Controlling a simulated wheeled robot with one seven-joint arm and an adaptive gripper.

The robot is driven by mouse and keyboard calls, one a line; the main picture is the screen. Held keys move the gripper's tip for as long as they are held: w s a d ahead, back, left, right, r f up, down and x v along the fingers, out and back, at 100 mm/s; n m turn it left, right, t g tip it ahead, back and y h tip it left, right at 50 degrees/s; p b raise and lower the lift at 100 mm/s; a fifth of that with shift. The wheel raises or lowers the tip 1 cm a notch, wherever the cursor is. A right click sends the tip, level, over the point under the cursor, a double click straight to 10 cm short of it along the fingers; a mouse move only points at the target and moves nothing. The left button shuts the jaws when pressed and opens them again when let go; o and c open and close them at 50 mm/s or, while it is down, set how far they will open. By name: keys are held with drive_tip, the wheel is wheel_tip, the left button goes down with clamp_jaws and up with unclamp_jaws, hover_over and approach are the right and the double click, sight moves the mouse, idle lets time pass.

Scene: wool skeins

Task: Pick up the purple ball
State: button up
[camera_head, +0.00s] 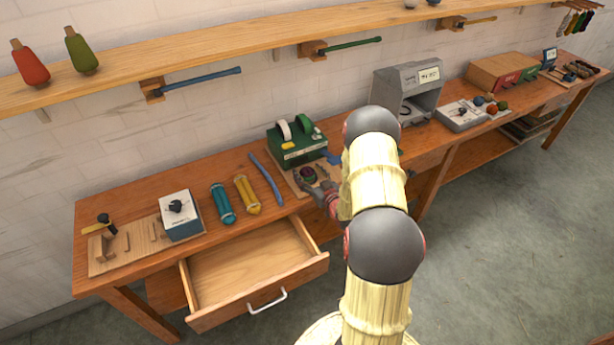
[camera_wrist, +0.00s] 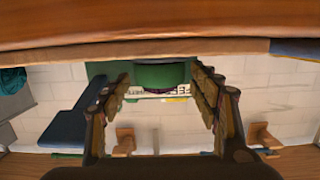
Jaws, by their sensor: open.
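A small dark purple round thing, apparently the purple ball (camera_head: 309,173), shows at my gripper in the head view, in front of the green dispenser (camera_head: 297,144). My gripper (camera_head: 313,181) is low over the bench there, its fingers around or beside the ball; I cannot tell which. In the wrist view, which looks upside down, my gripper's two fingers (camera_wrist: 166,100) stand wide apart. A green body with a white lettered label (camera_wrist: 165,97) shows between and beyond them. I cannot make out the purple ball clearly in that view.
An open, empty drawer (camera_head: 250,272) juts from the bench front. A blue stick (camera_head: 266,179), a yellow skein (camera_head: 246,195) and a teal skein (camera_head: 222,203) lie left of my gripper. A grey machine (camera_head: 408,88) stands to the right. A shelf (camera_head: 225,42) runs above.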

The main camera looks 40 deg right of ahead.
drive_tip(key=shift+w+d+f, duration=0.1)
drive_tip(key=shift+w+d, duration=0.05)
drive_tip(key=shift+w, duration=0.35)
drive_tip(key=shift+c, duration=0.8)
drive_tip(key=c, duration=1.1)
drive_tip(key=shift+o, duration=0.2)
